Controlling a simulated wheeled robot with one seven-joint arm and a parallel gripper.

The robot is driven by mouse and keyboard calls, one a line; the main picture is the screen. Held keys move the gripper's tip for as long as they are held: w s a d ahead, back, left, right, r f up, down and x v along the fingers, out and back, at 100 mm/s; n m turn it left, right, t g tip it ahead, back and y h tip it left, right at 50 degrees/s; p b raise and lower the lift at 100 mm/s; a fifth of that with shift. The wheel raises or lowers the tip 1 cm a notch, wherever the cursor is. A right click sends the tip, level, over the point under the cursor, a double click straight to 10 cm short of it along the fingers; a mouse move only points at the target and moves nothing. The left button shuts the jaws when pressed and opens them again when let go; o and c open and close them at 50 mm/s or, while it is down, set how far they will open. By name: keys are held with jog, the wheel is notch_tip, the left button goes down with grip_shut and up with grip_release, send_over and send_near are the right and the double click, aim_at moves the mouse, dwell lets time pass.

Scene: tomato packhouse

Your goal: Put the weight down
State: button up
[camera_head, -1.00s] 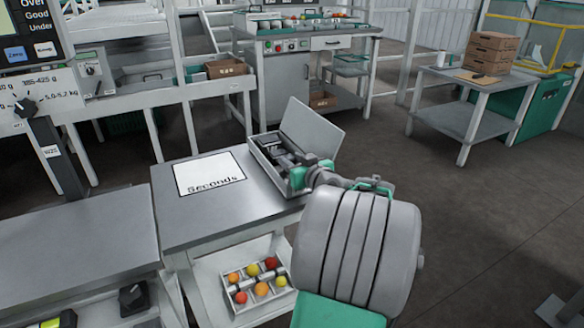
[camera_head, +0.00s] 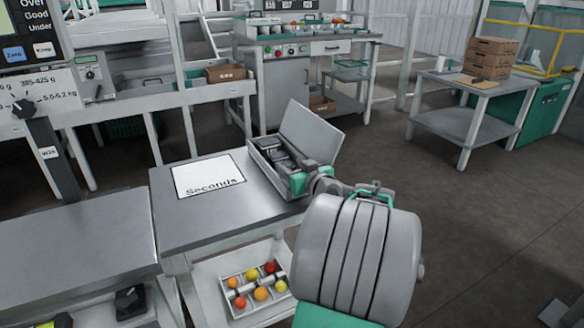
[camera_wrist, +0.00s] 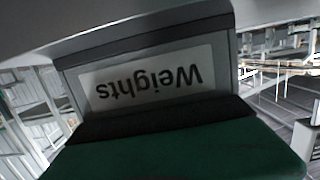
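The weights box (camera_head: 269,178) stands open on the grey table, its lid (camera_head: 312,133) raised at the back. Dark weights show inside it, too small to tell apart. My gripper (camera_head: 300,178) is at the box's front right end, low over or in its opening. In the wrist view the lid's "Weights" label (camera_wrist: 150,83) faces me upside down, and a green finger with a dark edge fills the lower part. The fingertips and anything between them are hidden, so I cannot tell whether a weight is held.
A white "Seconds" mat (camera_head: 208,176) lies left of the box on the table (camera_head: 225,216). A tray of tomatoes (camera_head: 239,312) sits on the shelf below. A scale post (camera_head: 55,160) stands at left.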

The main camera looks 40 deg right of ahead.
jog(key=shift+o, duration=0.6)
jog(key=shift+f, duration=0.1)
jog(key=shift+s+r+p, duration=0.3)
jog(key=shift+r+p, duration=0.6)
jog(key=shift+p, duration=0.1)
jog(key=p+v, duration=0.1)
jog(key=v, duration=1)
jog(key=shift+s+a+f, duration=0.1)
jog(key=shift+a, duration=0.1)
